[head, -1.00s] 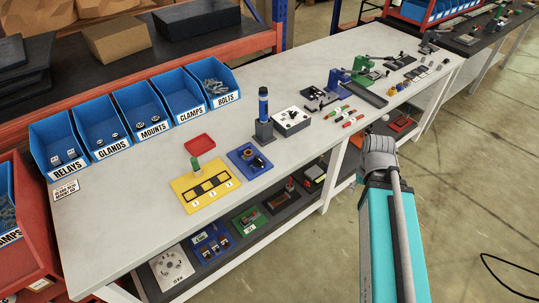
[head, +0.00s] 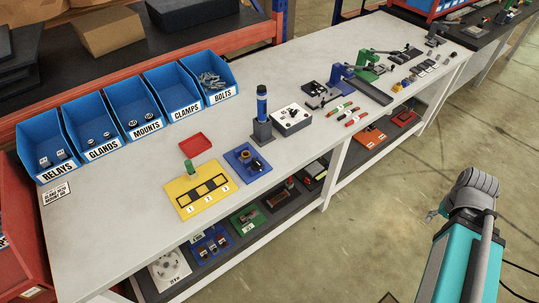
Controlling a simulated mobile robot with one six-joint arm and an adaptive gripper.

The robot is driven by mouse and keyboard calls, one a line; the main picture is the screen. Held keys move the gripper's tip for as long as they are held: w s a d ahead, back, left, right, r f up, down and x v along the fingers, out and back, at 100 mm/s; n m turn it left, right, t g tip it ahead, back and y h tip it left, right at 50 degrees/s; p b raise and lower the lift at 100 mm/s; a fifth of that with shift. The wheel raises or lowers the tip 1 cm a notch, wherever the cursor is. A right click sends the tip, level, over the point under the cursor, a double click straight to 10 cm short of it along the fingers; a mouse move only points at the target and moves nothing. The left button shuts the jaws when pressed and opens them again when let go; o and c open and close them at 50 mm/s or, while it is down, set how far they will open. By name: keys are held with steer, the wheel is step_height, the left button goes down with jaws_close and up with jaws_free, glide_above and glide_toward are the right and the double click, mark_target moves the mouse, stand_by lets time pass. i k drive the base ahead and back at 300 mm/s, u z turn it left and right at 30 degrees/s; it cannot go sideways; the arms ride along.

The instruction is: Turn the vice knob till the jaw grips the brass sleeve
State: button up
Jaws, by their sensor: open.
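A small blue-based fixture (head: 247,160) with a dark body and a small brass-coloured part lies near the bench's front edge. It may be the vice with the brass sleeve, but it is too small to tell the jaw, the knob or any gap between jaw and sleeve. My gripper (head: 432,214) shows only in part at the end of my arm, out over the floor to the right of the bench. It is open, far from the blue fixture and touching nothing visible. My wrist hides most of it.
A yellow numbered board (head: 203,191), a red tray (head: 195,141), a dark stand with a blue cylinder (head: 262,103) and a grey box (head: 291,119) surround the fixture. Blue bins (head: 206,80) line the back. Lever presses (head: 340,77) stand further right. The floor beside the bench is clear.

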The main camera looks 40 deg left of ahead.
mark_target(256, 165)
steer(key=z, duration=0.55)
steer(key=i, duration=0.9)
steer(key=u, duration=2.9)
